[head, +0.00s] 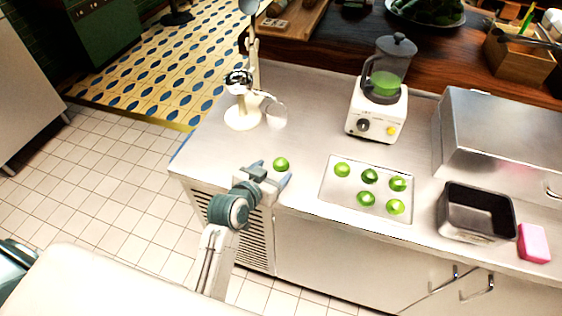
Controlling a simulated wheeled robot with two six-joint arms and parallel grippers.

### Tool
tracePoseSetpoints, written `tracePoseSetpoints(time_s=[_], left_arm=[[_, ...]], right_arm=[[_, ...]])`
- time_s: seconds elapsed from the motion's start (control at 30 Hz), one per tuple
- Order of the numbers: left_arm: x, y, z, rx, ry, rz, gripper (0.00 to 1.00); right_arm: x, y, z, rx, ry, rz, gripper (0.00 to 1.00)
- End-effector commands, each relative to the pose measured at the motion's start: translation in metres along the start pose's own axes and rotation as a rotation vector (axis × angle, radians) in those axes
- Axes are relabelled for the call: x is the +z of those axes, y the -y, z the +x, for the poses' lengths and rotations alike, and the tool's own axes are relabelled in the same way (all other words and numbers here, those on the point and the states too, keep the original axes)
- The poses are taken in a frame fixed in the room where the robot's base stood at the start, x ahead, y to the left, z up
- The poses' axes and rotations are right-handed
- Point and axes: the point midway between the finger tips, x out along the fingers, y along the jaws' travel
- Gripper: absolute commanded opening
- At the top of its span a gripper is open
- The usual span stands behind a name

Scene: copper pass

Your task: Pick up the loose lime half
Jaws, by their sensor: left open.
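The loose lime half (281,164) lies on the steel counter (310,130), left of the tray and apart from it. It is green and rounded. My left gripper (271,176) is open and empty at the counter's front edge. Its fingers point toward the lime half, which shows just beyond them. I cannot tell whether they touch it. My right gripper is not in view.
A flat tray (331,195) with several lime halves lies to the right. A cream-coloured press (243,113) and a clear glass stand behind. A blender (377,118), a dark metal bin (475,222) and a pink sponge (533,243) stand further right.

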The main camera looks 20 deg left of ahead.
Motion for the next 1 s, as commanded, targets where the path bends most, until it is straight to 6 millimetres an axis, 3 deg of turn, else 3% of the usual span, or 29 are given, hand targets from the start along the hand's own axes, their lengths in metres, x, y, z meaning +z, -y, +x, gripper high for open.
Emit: tracePoseSetpoints(time_s=[0.4,0.67,0.87,1.0], left_arm=[[0.003,0.005,0.047,0.0,0.001,0.0,0.69],[0.005,0.005,0.05,-0.001,0.001,0.0,0.69],[0.005,0.004,0.05,-0.001,0.001,0.0,0.35],[0.004,0.005,0.05,-0.001,0.001,0.0,0.35]], right_arm=[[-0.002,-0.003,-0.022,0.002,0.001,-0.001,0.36],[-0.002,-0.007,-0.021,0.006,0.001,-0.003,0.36],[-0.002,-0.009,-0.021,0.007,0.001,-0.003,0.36],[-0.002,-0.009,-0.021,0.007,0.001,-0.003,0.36]])
